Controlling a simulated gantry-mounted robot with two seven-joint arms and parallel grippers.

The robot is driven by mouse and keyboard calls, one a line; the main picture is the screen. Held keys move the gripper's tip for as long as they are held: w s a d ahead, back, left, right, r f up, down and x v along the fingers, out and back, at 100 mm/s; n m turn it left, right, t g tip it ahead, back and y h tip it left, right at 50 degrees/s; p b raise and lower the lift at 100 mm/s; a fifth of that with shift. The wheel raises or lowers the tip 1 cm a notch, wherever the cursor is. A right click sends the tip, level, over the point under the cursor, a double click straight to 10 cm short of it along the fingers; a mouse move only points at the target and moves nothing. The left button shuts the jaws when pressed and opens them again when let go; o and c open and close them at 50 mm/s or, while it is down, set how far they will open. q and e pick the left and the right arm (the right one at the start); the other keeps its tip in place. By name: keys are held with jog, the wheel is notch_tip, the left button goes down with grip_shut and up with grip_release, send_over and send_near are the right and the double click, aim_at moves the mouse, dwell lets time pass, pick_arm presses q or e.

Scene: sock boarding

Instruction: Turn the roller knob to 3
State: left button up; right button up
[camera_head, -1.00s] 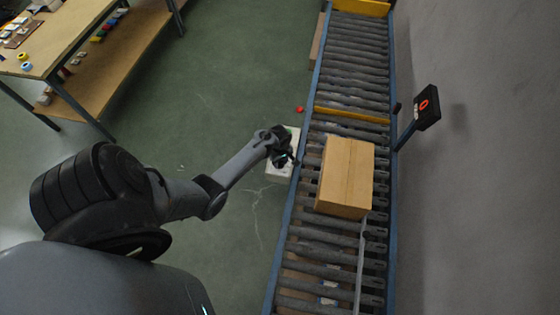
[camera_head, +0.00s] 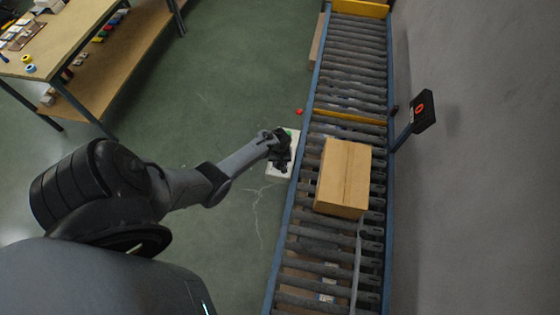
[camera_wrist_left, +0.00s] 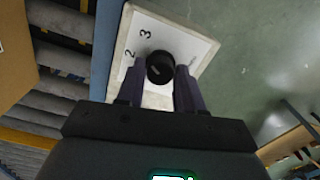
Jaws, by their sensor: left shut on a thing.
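The black roller knob (camera_wrist_left: 160,67) sits on a white panel (camera_wrist_left: 195,40) with the printed numbers 2 and 3 beside it in the left wrist view. A pale mark on the knob's face is small, and I cannot tell for sure which number it points to. My left gripper (camera_wrist_left: 157,82) is shut on the knob, with one finger on each side of it. In the head view the left gripper (camera_head: 281,150) covers most of the panel (camera_head: 281,171), next to the conveyor's left rail. My right gripper is not in view.
A cardboard box (camera_head: 343,177) rests on the roller conveyor (camera_head: 350,60). A dark display (camera_head: 423,111) stands at its right side. A red button (camera_head: 299,112) is beyond the panel. A workbench (camera_head: 70,35) stands at upper left, with clear green floor between.

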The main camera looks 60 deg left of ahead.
aim_at(280, 164)
pick_arm(q)
jog(key=shift+m, duration=1.1)
jog(key=o, duration=1)
jog(key=shift+o, duration=0.2)
jog(key=shift+p, duration=0.3)
jog(key=shift+r, duration=0.35)
notch_tip(280, 164, up, 10)
jog(key=p, duration=0.3)
jog(key=shift+p, duration=0.3)
